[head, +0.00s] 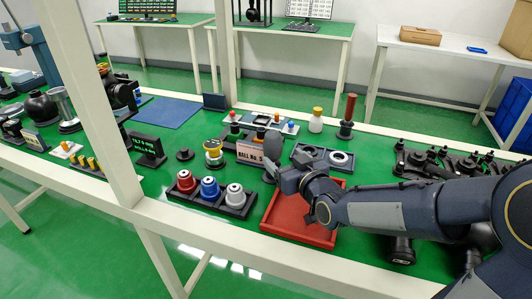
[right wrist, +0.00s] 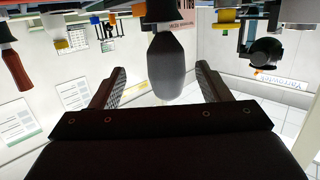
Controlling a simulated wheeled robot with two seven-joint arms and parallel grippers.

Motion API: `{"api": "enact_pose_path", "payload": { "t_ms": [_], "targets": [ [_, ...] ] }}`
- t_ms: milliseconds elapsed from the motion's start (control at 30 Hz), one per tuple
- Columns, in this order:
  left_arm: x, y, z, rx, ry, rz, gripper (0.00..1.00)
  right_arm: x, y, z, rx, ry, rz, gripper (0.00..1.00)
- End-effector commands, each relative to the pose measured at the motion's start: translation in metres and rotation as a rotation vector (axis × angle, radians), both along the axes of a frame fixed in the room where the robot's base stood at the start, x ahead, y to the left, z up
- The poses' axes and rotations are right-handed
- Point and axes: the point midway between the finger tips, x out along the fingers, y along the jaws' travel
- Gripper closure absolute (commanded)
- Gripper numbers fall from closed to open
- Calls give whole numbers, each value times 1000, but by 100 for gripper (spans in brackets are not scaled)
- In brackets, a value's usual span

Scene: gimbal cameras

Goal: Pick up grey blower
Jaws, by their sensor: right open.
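The grey blower (head: 270,144) stands on the green bench top, beside a pink label card (head: 249,154). It is a rounded grey bulb, and my gripper hides its lower part in the head view. In the right wrist view, which looks upside down, the blower (right wrist: 170,66) shows as a dark grey bulb with a black end, in line with the gap between the fingers. My right gripper (head: 283,174) is open, with its fingers (right wrist: 160,88) spread to either side of the bulb. I cannot tell whether they touch it. My left gripper is not in view.
A red tray (head: 284,226) lies under my right gripper. A black holder (head: 238,210) with red, blue and white-topped pieces stands left of it. A grey tray with rings (head: 311,161) is behind. A white frame post (head: 95,100) crosses the left side.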

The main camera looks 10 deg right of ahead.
Motion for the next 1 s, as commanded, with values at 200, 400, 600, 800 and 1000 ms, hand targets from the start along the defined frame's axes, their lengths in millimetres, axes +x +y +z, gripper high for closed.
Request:
{"api": "enact_pose_path", "payload": {
  "t_ms": [200, 400, 600, 800, 1000],
  "targets": [
    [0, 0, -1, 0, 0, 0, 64, 24, 6, -3, -4, -11, 2, 30],
    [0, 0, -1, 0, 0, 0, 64, 49, 17, -8, -4, -10, 2, 30],
    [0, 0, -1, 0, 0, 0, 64, 71, 22, -11, -2, -11, 1, 30],
    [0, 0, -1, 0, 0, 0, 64, 74, 22, -11, -1, -11, 0, 30],
    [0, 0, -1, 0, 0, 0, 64, 74, 22, -11, -1, -10, 0, 47]
  ]
}}
